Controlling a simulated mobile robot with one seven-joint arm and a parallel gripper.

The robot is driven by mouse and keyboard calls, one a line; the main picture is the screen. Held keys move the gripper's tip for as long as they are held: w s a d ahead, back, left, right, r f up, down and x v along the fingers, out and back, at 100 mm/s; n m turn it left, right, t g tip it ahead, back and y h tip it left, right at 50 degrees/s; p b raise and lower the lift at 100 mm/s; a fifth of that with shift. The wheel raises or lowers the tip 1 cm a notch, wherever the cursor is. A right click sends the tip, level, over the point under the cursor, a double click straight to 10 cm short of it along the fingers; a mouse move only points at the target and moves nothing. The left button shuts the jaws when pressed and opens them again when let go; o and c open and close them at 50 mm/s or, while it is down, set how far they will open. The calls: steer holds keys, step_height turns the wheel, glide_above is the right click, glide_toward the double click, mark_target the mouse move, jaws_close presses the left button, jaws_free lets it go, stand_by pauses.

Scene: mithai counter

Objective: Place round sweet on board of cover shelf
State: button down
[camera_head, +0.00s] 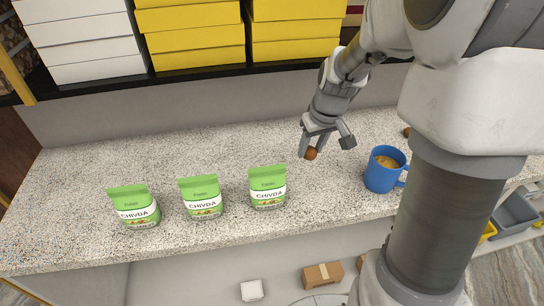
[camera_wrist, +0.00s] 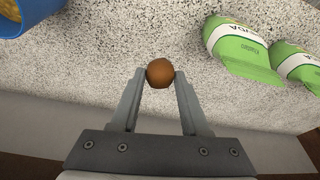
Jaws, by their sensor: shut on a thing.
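My gripper (camera_head: 309,151) is shut on a small round brown sweet (camera_head: 311,154), above the speckled counter (camera_head: 110,170). In the wrist view the round sweet (camera_wrist: 160,73) sits between the tips of the two fingers of my gripper (camera_wrist: 160,80). It appears held clear of the counter, though the exact height is hard to tell. I cannot make out a cover shelf or its board with certainty in either view.
Three green Chivda packets (camera_head: 134,206), (camera_head: 201,197), (camera_head: 268,187) stand in a row left of my gripper. Yellow boxes (camera_head: 200,45) and white boxes (camera_head: 85,45) are stacked on a shelf behind.

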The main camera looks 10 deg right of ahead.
steer(key=shift+w+d+r, duration=0.15)
steer(key=shift+w+r, duration=0.05)
steer(key=shift+w, duration=0.2)
steer(key=w+a+f, duration=0.1)
steer(key=a+f, duration=0.1)
steer(key=a, duration=0.1)
steer(key=w+a+f, duration=0.2)
steer(key=a, duration=0.1)
steer(key=w+a+f, duration=0.2)
steer(key=a, duration=0.2)
steer(key=shift+w+f, duration=0.2)
steer(key=shift+f, duration=0.15)
steer(key=shift+a+f, duration=0.1)
steer(key=shift+f, duration=1.95)
steer(key=shift+f, duration=0.1)
steer(key=shift+f, duration=0.15)
steer(key=shift+c, duration=2)
jaws_free()
steer(key=shift+r, duration=0.2)
